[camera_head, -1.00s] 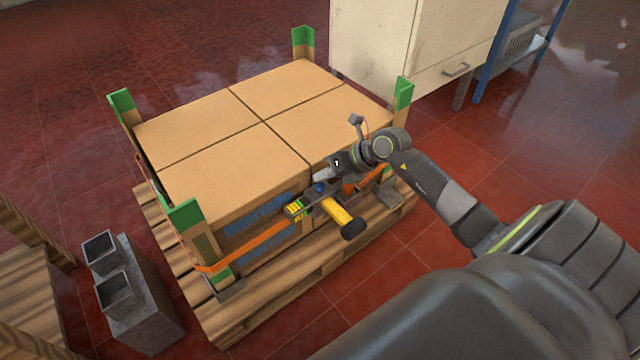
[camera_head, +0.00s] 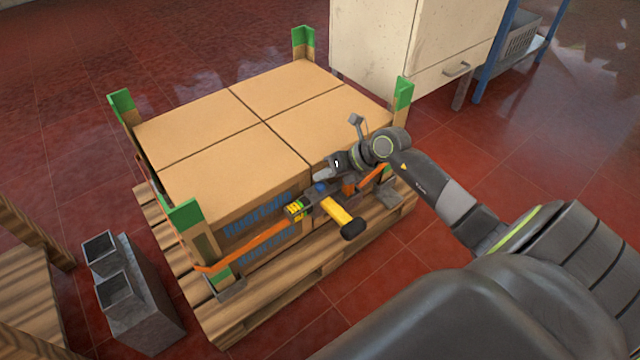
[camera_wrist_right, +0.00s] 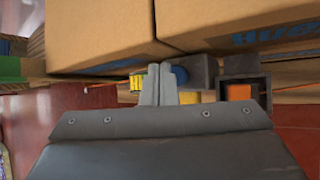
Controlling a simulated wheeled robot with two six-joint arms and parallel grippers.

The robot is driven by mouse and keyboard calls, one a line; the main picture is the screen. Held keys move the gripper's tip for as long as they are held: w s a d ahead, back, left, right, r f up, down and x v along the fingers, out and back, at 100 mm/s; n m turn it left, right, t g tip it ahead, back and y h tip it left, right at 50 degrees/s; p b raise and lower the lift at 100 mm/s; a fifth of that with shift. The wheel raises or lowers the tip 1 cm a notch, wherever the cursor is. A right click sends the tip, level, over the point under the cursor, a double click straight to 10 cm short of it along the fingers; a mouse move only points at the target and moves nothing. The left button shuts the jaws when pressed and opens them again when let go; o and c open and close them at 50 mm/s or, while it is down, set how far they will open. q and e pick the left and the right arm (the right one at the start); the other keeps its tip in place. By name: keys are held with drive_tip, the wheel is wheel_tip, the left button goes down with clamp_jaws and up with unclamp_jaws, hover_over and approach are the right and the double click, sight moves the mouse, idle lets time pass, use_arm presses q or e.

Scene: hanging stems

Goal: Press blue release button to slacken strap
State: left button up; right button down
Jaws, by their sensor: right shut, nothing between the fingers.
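The orange strap (camera_head: 262,246) runs around the stacked cartons (camera_head: 262,124) on a wooden pallet. A strapping tool with a yellow handle (camera_head: 336,211) and black knob sits on the strap at the front side. The blue release button (camera_head: 320,187) is on top of the tool; it also shows in the right wrist view (camera_wrist_right: 181,76), just beside the fingertips. My right gripper (camera_head: 322,176) is shut and empty, its tips right by the button. I cannot tell whether they touch it. My left gripper is not in view.
Green-topped corner posts (camera_head: 184,214) stand at the carton corners. A grey block with two square openings (camera_head: 130,292) stands at the left. A cream cabinet (camera_head: 400,45) is behind. Red tiled floor is open at the front.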

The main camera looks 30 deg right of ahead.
sight(325, 186)
drive_tip(key=shift+f, duration=0.4)
drive_tip(key=shift+f+b, duration=0.5)
drive_tip(key=shift+f, duration=0.15)
idle(0.6)
idle(0.4)
drive_tip(key=shift+r+p, duration=1)
drive_tip(key=shift+r, duration=0.05)
wheel_tip(325, 186, up, 5)
drive_tip(key=p, duration=0.5)
drive_tip(key=shift+r, duration=0.1)
